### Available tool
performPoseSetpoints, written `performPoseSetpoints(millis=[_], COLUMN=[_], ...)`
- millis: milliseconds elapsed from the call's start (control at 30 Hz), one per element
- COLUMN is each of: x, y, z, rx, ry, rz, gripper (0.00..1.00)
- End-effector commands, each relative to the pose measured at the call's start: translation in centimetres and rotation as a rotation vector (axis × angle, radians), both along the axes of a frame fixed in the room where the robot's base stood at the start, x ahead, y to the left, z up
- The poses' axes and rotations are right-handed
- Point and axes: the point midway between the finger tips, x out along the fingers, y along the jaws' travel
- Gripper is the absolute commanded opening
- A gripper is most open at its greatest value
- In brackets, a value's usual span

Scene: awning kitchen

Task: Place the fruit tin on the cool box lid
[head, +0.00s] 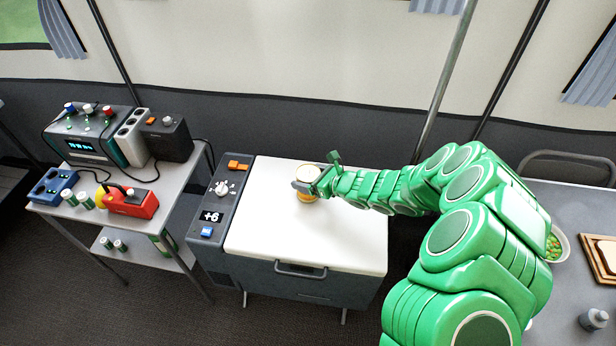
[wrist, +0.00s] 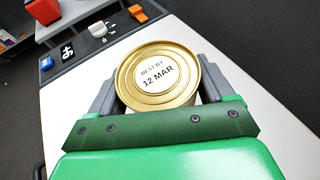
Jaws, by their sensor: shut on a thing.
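The fruit tin (wrist: 158,72) is gold-rimmed, and its top reads "BEST BY 12 MAR" in the wrist view. My gripper (wrist: 157,92) is shut on it, with one grey finger on each side. In the head view the tin (head: 307,197) is upright over the middle of the white cool box lid (head: 290,240). My gripper (head: 308,184) reaches it from the right. I cannot tell whether the tin's base touches the lid. The lid is closed and otherwise bare.
A control panel (head: 216,205) with a dial and a "+6" display runs along the cool box's left side. A metal table (head: 75,208) with devices stands at left. A table (head: 570,200) with a bowl (head: 562,246) and a board (head: 590,262) stands at right.

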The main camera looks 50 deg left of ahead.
Motion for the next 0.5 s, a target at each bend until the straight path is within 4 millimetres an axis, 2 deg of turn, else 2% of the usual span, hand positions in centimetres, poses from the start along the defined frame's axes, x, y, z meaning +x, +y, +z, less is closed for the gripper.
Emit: performPoseSetpoints(millis=[267,300,400,500], x=[-0.01,0.01,0.01,0.01], y=[0.02,0.02,0.01,0.01], z=[-0.14,-0.12,-0.10,-0.11], rx=[0.001,0.002,0.002,0.001], ry=[0.000,0.001,0.001,0.000], rz=[0.000,0.000,0.000,0.000], gripper=[0.30,0.86,1.00,1.00])
